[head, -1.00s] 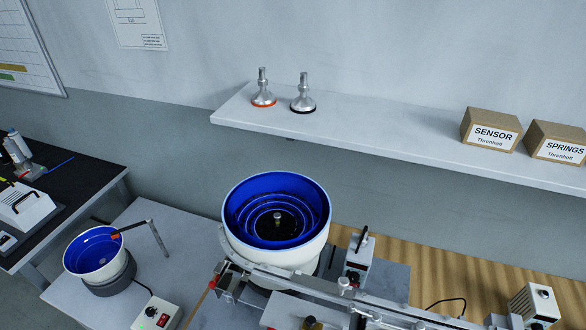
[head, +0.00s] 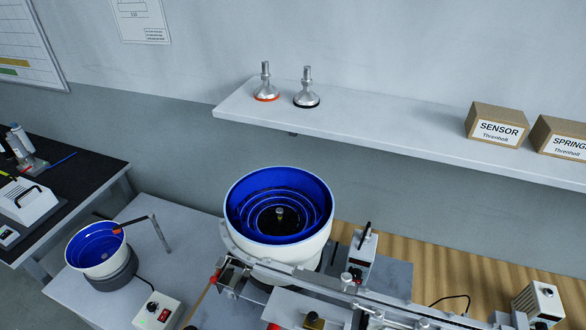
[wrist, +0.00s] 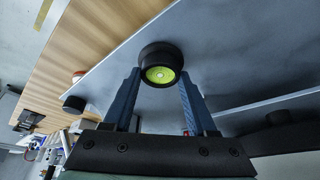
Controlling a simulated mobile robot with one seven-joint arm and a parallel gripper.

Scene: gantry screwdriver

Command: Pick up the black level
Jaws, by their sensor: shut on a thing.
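The black level (wrist: 161,64) is a short round black puck with a yellow-green bubble face, seen in the wrist view. My gripper (wrist: 160,82) has its two blue fingers on either side of the level and is shut on it. The bubble face points towards the wrist camera. My gripper and the level do not show in the head view.
A grey slab (wrist: 130,90) lies behind the level in the wrist view. The head view shows a wall shelf (head: 390,145) with two metal feet (head: 285,90) and cardboard boxes (head: 497,127). Below are a large blue bowl feeder (head: 279,205) and a smaller one (head: 97,250).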

